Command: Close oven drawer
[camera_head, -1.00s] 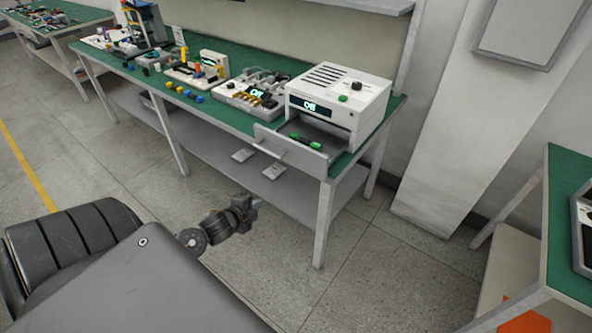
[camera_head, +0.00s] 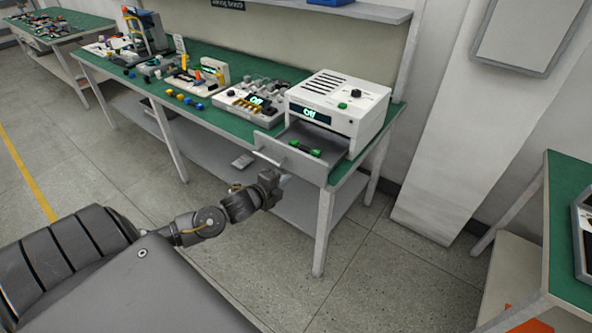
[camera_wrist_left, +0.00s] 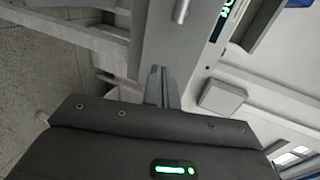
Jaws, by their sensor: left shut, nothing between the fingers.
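The white oven (camera_head: 347,97) stands on the green bench, with its display lit "Off". Its grey drawer (camera_head: 292,160) is pulled out at the front and holds a green and black part (camera_head: 304,148). The drawer's handle (camera_head: 268,157) is on its front face. My left gripper (camera_head: 284,180) is just below and in front of the drawer front, shut and empty. In the left wrist view, its closed fingers (camera_wrist_left: 160,88) point at a grey panel; whether they touch it I cannot tell. My right gripper is not in view.
The green-topped bench (camera_head: 225,75) carries several devices and small coloured parts to the oven's left. A lower shelf (camera_head: 210,150) runs under it, with a bench leg (camera_head: 323,230) near my left gripper. Another green table (camera_head: 565,220) stands at right. The floor between is clear.

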